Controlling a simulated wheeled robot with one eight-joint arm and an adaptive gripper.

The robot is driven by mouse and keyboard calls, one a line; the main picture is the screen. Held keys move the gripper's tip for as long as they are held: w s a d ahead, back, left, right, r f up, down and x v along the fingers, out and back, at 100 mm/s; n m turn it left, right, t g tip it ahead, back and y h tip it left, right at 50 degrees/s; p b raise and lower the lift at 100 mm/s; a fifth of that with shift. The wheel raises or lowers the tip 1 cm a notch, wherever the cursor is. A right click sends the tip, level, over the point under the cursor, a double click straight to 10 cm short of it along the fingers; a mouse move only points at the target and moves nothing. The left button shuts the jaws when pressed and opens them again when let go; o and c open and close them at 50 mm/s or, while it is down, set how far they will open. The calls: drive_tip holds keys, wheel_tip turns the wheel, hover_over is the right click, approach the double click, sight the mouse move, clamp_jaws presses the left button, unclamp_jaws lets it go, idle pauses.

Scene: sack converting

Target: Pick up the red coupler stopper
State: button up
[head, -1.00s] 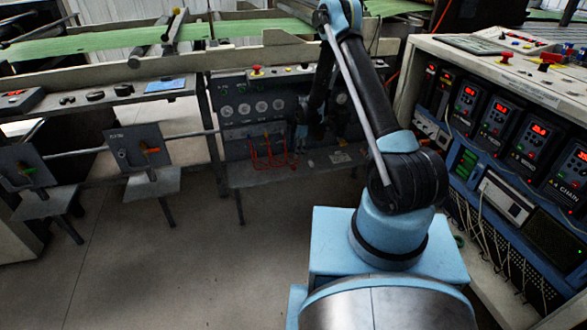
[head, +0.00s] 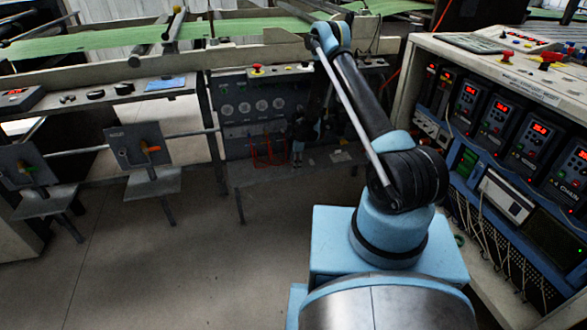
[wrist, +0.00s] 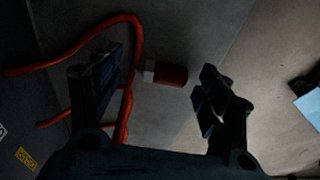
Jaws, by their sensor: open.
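The red coupler stopper (wrist: 171,74) is a short red cylinder in the wrist view, with a pale metal piece at its left end beside a red hose (wrist: 134,62). It lies on or over a grey surface. My gripper (wrist: 158,84) is open, with one dark finger to the left and one to the right. The stopper shows between the fingers in the picture; I see no contact, and its distance is hard to judge. In the head view my gripper (head: 297,161) is small and dark, at the shelf below the gauge panel. I cannot make out the stopper there.
Red hoses (head: 264,153) hang by the gauge panel (head: 250,108) above a grey shelf (head: 257,178). A control cabinet (head: 505,125) stands close on the right. Two metal brackets (head: 143,147) on a rod are at left. The floor (head: 190,255) is clear.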

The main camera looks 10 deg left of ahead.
drive_tip(key=c, duration=1.2)
